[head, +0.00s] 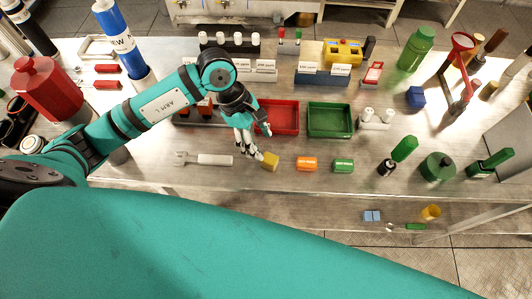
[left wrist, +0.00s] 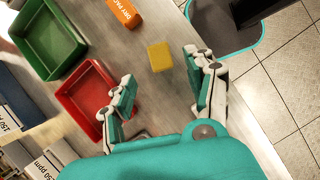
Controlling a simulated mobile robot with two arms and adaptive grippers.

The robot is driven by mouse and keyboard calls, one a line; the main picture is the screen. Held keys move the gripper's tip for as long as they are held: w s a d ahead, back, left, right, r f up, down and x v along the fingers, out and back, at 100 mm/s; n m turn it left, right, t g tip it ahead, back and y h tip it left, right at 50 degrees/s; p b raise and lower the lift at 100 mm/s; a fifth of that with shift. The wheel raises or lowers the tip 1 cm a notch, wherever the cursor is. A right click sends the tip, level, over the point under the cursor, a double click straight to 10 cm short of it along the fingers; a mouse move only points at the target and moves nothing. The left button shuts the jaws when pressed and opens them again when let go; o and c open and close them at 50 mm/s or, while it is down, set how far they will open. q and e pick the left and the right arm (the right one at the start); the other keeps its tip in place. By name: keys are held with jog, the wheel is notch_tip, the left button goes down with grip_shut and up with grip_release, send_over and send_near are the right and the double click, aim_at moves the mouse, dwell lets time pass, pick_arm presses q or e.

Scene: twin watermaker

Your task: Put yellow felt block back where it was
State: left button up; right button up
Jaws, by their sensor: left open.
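The yellow felt block (head: 270,161) lies on the steel table near its front edge, left of an orange block (head: 307,164). In the left wrist view the yellow block (left wrist: 159,57) lies beyond and between the two spread fingers. My left gripper (head: 262,146) is open and empty, just behind and left of the block in the head view. The left wrist view also shows the open gripper (left wrist: 160,68), with no visible contact with the block. My right gripper is not in view.
A red tray (head: 283,131) and a green tray (head: 330,134) stand behind the blocks. The table's front edge (head: 300,192) is close.

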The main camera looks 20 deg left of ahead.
pick_arm(q)
jog(key=shift+b+v, duration=0.5)
jog(key=shift+v, duration=1.9)
